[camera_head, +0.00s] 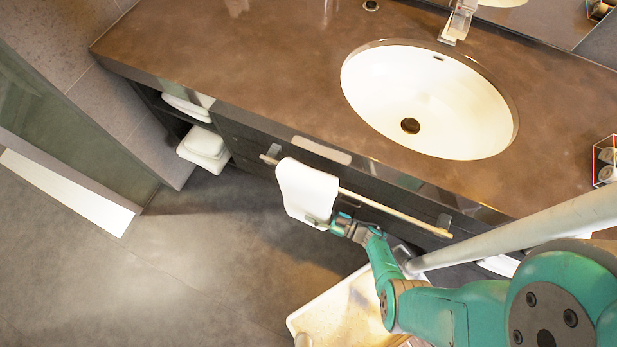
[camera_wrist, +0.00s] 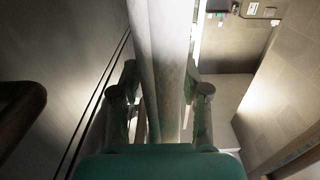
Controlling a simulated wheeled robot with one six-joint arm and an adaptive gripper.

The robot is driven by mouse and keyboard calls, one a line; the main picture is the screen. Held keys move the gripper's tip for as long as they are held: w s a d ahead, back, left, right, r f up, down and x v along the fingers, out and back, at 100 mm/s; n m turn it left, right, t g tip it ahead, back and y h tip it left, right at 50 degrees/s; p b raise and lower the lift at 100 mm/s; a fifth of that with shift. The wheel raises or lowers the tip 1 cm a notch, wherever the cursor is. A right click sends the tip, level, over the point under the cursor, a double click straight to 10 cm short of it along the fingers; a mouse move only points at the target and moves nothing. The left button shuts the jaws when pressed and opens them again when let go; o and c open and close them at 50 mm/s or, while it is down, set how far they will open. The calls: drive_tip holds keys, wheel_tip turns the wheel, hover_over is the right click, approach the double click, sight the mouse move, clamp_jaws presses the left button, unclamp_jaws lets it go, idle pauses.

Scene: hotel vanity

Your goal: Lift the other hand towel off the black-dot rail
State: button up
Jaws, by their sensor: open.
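A white hand towel (camera_head: 306,190) hangs folded over the left part of a pale rail (camera_head: 385,209) on the vanity's dark front. I cannot make out a black dot on the rail. My gripper (camera_head: 327,222) is at the towel's lower right edge in the head view. In the wrist view my gripper (camera_wrist: 162,90) is open, its two fingers apart on either side of a pale upright strip that looks like the towel (camera_wrist: 160,50) seen nearly edge-on. I cannot tell whether the fingers touch it.
The brown counter (camera_head: 250,60) with a white oval basin (camera_head: 430,85) lies above the rail. Folded white towels (camera_head: 204,147) sit on open shelves at the left. A wire-edged holder (camera_head: 606,160) stands at the counter's right. The floor (camera_head: 190,270) left of the towel is clear.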

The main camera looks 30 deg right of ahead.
drive_tip(key=shift+w+a, duration=0.4)
drive_tip(key=shift+w, duration=0.15)
drive_tip(key=shift+c, duration=0.3)
clamp_jaws()
